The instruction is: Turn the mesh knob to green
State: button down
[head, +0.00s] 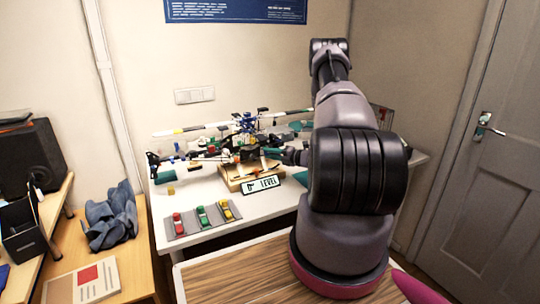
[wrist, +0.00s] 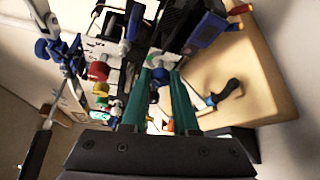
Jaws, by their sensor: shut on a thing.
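The mechanism (head: 245,145) stands on the table, a crowded rig of rods, dark blocks and coloured parts on a wooden base (head: 236,184). My arm reaches in from the right, and its gripper is at the rig's right side, mostly hidden in the head view. In the wrist view my gripper (wrist: 157,72) has two teal fingers shut on a small part at their tips. A red knob (wrist: 102,71) and a green-ringed part (wrist: 98,98) sit left of the fingers. I cannot make out which part is the mesh knob.
A "LEVEL" display (head: 262,184) stands in front of the rig. A grey panel (head: 184,233) with red, green and yellow switches lies at the white table's front left. In the wrist view, blue-and-black parts (wrist: 208,30) crowd close above and right of the fingers.

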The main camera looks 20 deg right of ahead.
jog(key=n+g+h, duration=0.1)
jog(key=n+h, duration=0.1)
jog(key=n, duration=0.1)
jog(key=shift+r+n, duration=0.15)
jog(key=shift+n, duration=0.15)
dwell(0.5)
jog(key=c, duration=0.9)
grip_release()
jog(key=shift+a, duration=0.1)
jog(key=shift+c, duration=0.2)
jog(key=shift+s, duration=0.1)
jog(key=v, duration=1)
jog(key=shift+s+r, duration=0.25)
jog(key=shift+r, duration=0.1)
